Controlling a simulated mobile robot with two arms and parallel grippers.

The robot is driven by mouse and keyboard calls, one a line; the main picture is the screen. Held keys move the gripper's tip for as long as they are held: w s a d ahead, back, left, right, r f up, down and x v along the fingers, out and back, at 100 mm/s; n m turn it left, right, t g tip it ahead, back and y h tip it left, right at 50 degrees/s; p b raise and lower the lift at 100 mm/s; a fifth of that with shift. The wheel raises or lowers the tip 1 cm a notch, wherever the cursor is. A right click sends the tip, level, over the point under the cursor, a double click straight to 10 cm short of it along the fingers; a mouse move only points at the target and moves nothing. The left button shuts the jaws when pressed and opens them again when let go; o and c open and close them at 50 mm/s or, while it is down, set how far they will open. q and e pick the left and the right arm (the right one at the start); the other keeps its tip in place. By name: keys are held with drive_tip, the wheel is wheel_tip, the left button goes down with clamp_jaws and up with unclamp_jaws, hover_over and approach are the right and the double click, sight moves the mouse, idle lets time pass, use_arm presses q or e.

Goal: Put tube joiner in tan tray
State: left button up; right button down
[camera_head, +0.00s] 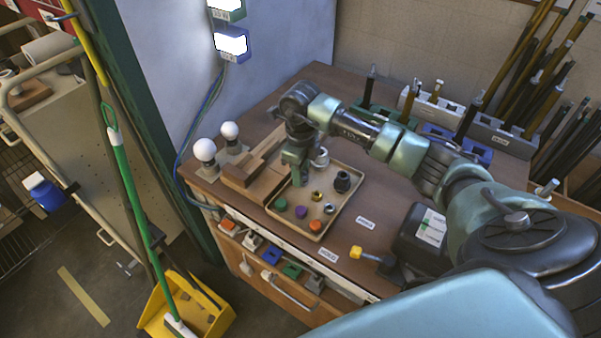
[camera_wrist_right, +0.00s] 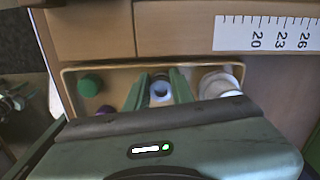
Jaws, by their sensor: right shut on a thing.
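The tan tray (camera_head: 328,226) lies on the wooden bench; its rim also shows in the right wrist view (camera_wrist_right: 110,65). My right gripper (camera_head: 297,181) points down over the tray's left side. In the right wrist view its green fingers (camera_wrist_right: 160,78) are shut on a small pale blue-grey piece with a round hole (camera_wrist_right: 160,91), which looks like the tube joiner. The fingers hide this piece in the head view, and I cannot tell whether it touches the tray floor. My left gripper is not in view.
The tray holds a green cap (camera_head: 280,204), a purple piece (camera_head: 301,212), an orange piece (camera_head: 315,226), a brass ring (camera_head: 317,196) and a black fitting (camera_head: 343,181). A pale cylinder (camera_head: 321,158) stands at its back corner. Wooden blocks (camera_head: 250,178) and white bulbs (camera_head: 204,150) stand left.

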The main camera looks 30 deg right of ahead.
drive_tip(key=c, duration=1.1)
unclamp_jaws()
